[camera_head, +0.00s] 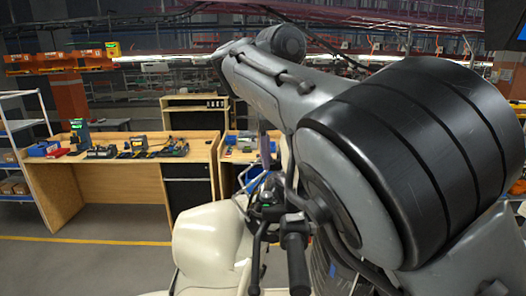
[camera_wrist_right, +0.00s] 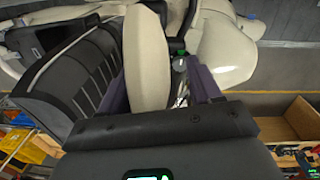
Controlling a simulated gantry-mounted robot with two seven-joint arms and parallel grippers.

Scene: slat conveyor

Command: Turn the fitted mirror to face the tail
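A cream scooter (camera_head: 208,245) with dark handlebars stands in front of me, low in the head view. The fitted mirror's cream oval shell (camera_wrist_right: 147,55) rises between the two purple-grey fingers of my right gripper (camera_wrist_right: 160,92) in the wrist view. The shell is close to the left finger, and a gap shows between it and the right finger. The gripper looks open around the mirror; contact cannot be told. In the head view a finger of my right gripper (camera_head: 265,150) shows by the handlebar, and my arm hides much of the mirror. My left gripper is out of view.
A black handlebar grip (camera_head: 297,262) points toward me below the mirror. A black ribbed seat (camera_wrist_right: 75,70) lies at left in the wrist view. A wooden workbench (camera_head: 125,152) with tools stands behind at left. The floor before it is clear.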

